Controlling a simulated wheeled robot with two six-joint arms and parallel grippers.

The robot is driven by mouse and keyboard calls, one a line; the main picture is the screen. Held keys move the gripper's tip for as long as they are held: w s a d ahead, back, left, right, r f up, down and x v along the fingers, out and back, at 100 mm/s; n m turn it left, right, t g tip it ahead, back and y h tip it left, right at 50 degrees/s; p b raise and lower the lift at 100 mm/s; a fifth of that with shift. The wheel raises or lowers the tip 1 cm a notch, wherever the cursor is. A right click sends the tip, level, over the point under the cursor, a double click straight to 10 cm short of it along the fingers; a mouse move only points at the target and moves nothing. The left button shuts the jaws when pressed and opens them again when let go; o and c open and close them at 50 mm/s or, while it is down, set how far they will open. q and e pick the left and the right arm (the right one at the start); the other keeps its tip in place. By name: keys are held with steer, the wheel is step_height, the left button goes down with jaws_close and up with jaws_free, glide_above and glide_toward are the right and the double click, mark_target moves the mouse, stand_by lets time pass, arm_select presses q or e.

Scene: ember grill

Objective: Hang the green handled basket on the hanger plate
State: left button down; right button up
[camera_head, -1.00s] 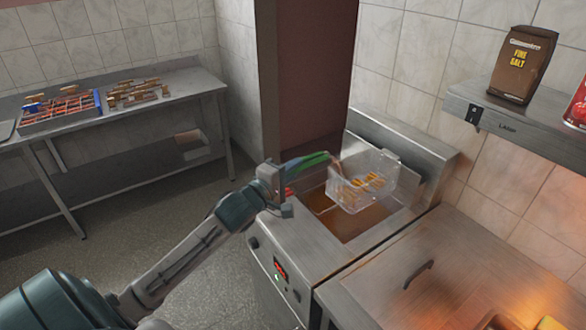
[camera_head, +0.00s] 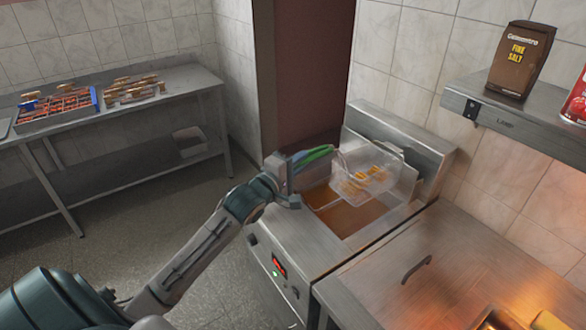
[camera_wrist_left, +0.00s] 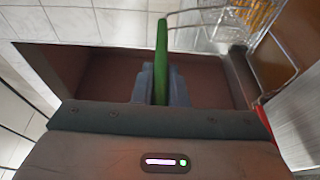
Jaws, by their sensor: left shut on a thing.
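The green handled basket (camera_head: 366,172) is a wire basket with yellow-brown food pieces in it. It hangs in the air above the fryer's oil vat (camera_head: 352,216), near the back of the fryer. Its green handle (camera_head: 314,155) points left toward my left gripper (camera_head: 297,161), which is shut on it. In the left wrist view the green handle (camera_wrist_left: 162,62) stands between the two fingers, and part of the basket (camera_wrist_left: 245,22) shows at the top right. The hanger plate (camera_head: 432,165) appears to be the upright metal at the fryer's back, partly behind the basket. My right gripper is not in view.
A steel counter with a lid handle (camera_head: 416,269) adjoins the fryer on the right. A shelf (camera_head: 470,108) above carries a brown salt bag (camera_head: 520,60) and a red can (camera_head: 577,100). A side table (camera_head: 190,88) with trays stands at the left.

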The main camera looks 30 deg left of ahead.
arm_select(q)
steer(key=shift+w+d+b, duration=0.3)
steer(key=shift+w, duration=0.2)
steer(key=shift+w+f, duration=0.1)
steer(key=shift+f, duration=1.35)
steer(key=shift+f+b, duration=0.45)
steer(key=shift+f, duration=0.15)
steer(key=c, duration=1.4)
jaws_free()
steer(key=shift+o, duration=0.2)
steer(key=shift+f, duration=0.1)
